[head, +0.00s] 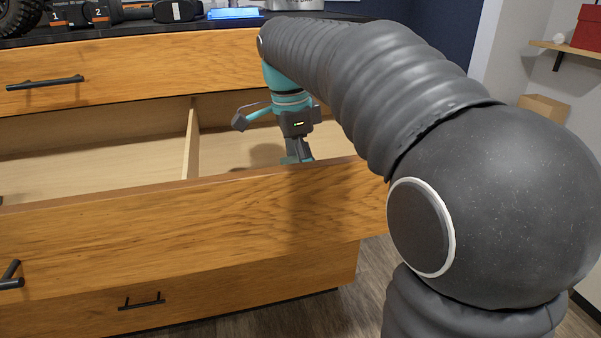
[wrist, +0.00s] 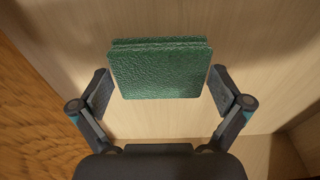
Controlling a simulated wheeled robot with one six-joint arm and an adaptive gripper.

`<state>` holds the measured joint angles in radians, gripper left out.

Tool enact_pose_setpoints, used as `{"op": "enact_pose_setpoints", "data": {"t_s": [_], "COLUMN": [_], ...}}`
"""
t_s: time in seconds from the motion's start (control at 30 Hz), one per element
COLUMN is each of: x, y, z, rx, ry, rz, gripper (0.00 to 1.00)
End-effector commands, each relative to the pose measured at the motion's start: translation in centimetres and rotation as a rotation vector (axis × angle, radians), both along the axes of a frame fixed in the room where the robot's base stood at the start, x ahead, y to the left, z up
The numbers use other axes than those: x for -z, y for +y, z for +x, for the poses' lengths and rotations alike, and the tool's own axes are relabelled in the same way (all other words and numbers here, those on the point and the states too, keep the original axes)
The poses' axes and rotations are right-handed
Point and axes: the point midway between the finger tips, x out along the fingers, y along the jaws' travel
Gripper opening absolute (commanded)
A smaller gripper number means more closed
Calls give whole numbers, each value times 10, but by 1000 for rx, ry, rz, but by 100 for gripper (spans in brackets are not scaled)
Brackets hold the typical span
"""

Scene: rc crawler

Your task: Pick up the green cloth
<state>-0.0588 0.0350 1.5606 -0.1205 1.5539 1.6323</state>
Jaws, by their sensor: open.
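The green cloth (wrist: 160,72) shows in the wrist view as a folded, textured square lying on the light wood floor of an open drawer. My gripper (wrist: 160,92) is open, with one finger on each side of the cloth's lower part and a gap on both sides. I cannot tell how far above the drawer floor the fingertips are. In the head view my gripper (head: 297,158) reaches down into the right compartment of the open drawer (head: 190,215).
A divider (head: 191,140) splits the drawer, and the left compartment looks empty. The drawer's front panel stands close in front of my gripper. A closed drawer (head: 150,68) is above, under a dark countertop (head: 140,27) with tools and a blue item (head: 234,13).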

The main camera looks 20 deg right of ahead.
Motion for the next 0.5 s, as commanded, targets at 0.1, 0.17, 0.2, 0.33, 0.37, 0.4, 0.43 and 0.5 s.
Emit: {"op": "enact_pose_setpoints", "data": {"t_s": [0.1, 0.17, 0.2, 0.33, 0.37, 0.4, 0.43, 0.5], "x": [0, 0, 0, -1, -1, -1, -1, -1], "y": [0, 0, 0, 0, 0, 0, 0, 0], "z": [0, 0, 0, 0, 0, 0, 0, 0], "rx": [0, 0, 0, 0, 0, 0, 0, 0], "ry": [0, -1, -1, -1, -1, -1, -1, -1], "rz": [0, 0, 0, 0, 0, 0, 0, 0], "gripper": [95, 80, 70, 59, 59, 59, 59, 59]}}
